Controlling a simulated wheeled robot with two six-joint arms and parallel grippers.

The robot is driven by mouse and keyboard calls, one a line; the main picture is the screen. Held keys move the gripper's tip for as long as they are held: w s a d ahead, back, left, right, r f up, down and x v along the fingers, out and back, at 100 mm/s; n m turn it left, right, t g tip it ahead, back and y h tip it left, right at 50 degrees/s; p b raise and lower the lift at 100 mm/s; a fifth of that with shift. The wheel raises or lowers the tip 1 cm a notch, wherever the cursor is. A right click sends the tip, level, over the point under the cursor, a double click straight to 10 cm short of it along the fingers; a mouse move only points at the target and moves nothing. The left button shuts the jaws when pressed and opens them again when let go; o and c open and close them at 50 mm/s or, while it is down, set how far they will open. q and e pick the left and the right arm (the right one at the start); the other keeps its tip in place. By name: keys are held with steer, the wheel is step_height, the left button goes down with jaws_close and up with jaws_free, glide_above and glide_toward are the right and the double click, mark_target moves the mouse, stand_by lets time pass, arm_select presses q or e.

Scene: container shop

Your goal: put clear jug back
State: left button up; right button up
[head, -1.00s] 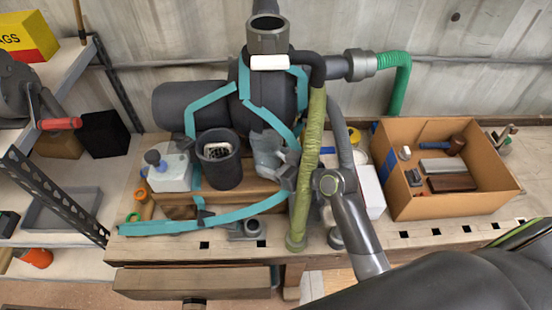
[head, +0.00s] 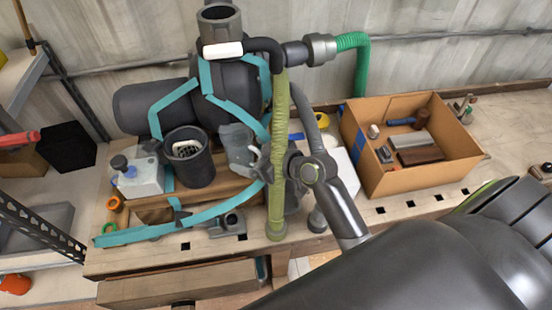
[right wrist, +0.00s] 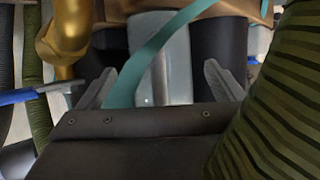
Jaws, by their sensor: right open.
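The clear jug (head: 237,146) is a grey, see-through vessel. It stands on the wooden block on the bench, to the right of a black cup (head: 189,160). My right gripper (head: 262,170) is low beside the jug's right side, partly hidden behind the green hose. In the right wrist view the pale jug (right wrist: 178,70) shows between the two open fingers, with a teal strap (right wrist: 150,58) crossing in front of it. I cannot tell whether the fingers touch it. My left gripper is not in view.
A green ribbed hose (head: 279,160) hangs close to my right gripper. A black tank (head: 235,85) with teal straps stands behind the jug. A white jerrycan (head: 140,176) is at the left. A cardboard box (head: 400,178) with tools is at the right.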

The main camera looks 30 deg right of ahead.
steer(key=b+v, duration=0.2)
steer(key=v, duration=0.8)
steer(key=shift+s, duration=0.15)
